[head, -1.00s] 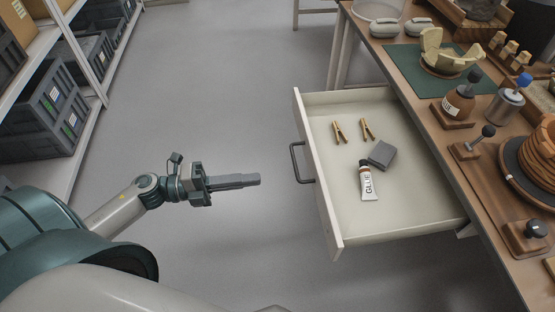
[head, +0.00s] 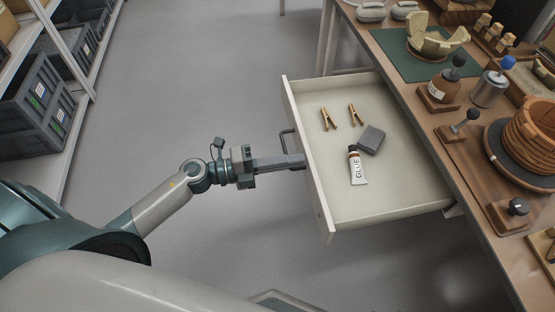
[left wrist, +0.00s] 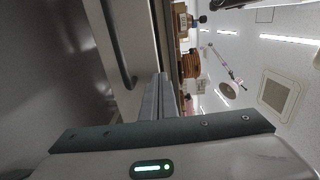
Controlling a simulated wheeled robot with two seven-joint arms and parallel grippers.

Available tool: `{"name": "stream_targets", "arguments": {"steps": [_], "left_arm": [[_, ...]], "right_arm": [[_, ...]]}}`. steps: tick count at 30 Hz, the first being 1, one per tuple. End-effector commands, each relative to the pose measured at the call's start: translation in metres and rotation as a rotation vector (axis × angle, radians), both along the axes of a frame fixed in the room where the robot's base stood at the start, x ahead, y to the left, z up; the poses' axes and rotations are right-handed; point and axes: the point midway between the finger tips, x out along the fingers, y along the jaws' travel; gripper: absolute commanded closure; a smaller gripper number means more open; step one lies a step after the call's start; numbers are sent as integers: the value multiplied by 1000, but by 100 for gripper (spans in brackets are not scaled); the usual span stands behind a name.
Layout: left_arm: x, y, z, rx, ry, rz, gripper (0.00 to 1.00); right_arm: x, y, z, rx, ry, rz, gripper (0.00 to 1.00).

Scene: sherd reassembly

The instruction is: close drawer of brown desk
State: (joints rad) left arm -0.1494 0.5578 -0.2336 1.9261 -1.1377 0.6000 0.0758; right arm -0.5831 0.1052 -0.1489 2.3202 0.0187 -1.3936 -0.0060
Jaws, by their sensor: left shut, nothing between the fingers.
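The brown desk (head: 416,134) stands on the right in the head view, with its pale drawer (head: 394,190) pulled far out to the left. The drawer's dark handle (head: 285,143) is on the front panel; it also shows in the left wrist view (left wrist: 117,45). My left gripper (head: 303,160) is shut and empty, its fingertips at the drawer front by the near end of the handle. I cannot tell if they touch. In the left wrist view my left fingers (left wrist: 159,84) point at the drawer front. My right gripper is not in view.
In the drawer lie a glue tube (head: 357,166), a grey block (head: 371,139) and two clips (head: 328,119). The desk top holds a cracked pale bowl (head: 437,42) and a stacked brown pot (head: 529,138). Shelves with grey crates (head: 38,105) stand left. The floor between is clear.

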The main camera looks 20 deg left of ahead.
Motion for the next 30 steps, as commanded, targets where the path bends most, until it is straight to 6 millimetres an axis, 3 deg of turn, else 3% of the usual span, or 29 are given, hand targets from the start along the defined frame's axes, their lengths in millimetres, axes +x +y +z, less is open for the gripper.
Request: {"name": "stream_targets", "arguments": {"steps": [20, 28, 30], "left_arm": [[6, -9, 1, 1, -1, 0, 100], [21, -30, 4, -2, -1, -1, 100], [26, -39, 4, -2, -1, -1, 100]], "right_arm": [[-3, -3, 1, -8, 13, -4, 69], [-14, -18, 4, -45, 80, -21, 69], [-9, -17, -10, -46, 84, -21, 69]]}}
